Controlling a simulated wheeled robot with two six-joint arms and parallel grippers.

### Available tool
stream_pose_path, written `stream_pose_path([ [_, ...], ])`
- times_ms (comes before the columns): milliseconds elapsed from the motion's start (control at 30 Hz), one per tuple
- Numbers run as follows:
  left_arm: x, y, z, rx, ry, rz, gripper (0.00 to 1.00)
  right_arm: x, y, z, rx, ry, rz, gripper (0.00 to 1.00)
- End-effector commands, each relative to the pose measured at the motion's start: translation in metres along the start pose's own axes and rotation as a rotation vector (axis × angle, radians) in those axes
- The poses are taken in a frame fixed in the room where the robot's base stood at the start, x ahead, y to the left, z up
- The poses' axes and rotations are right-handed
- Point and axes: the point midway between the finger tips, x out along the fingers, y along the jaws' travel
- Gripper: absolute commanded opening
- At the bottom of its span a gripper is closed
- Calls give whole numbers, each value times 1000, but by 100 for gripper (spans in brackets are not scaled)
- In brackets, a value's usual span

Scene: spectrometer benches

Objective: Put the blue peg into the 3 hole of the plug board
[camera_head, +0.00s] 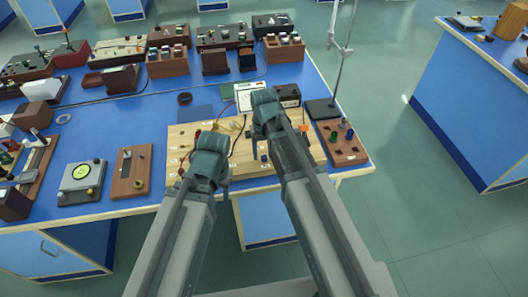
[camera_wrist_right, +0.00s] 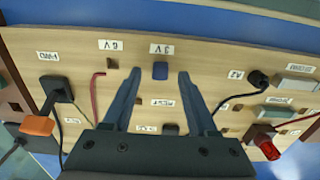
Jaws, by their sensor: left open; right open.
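The plug board (camera_head: 245,172) is a pale wooden board near the table's front edge; its bare wood also shows in the right wrist view (camera_wrist_right: 215,60). The blue peg (camera_wrist_right: 160,70) stands at the board beside the label with a 3, and is a small dark blue spot in the head view (camera_head: 264,157). My right gripper (camera_wrist_right: 158,78) is open above the board, one finger on each side of the peg, with gaps visible. In the head view my right wrist (camera_head: 265,105) hides part of the board. My left gripper (camera_head: 205,170) is open over the board's left part.
A brown block with blue and green knobs (camera_head: 345,146) stands right of the board. A red plug (camera_wrist_right: 266,147) and an orange plug (camera_wrist_right: 38,126) with wires sit around the gripper. An empty square hole (camera_wrist_right: 112,63) is beside the peg. Instruments crowd the table's back.

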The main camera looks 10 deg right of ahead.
Motion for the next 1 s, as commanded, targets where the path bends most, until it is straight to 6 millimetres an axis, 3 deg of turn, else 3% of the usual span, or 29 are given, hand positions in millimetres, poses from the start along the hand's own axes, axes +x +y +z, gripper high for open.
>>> stream_pose_path([
  [367, -32, -3, 2, 0, 0, 0, 50, -33, 0, 0, 0, 0, 0, 59],
  [1000, -128, -12, 8, 1, 0, 0, 50, -129, 0, 0, 0, 0, 0, 59],
])
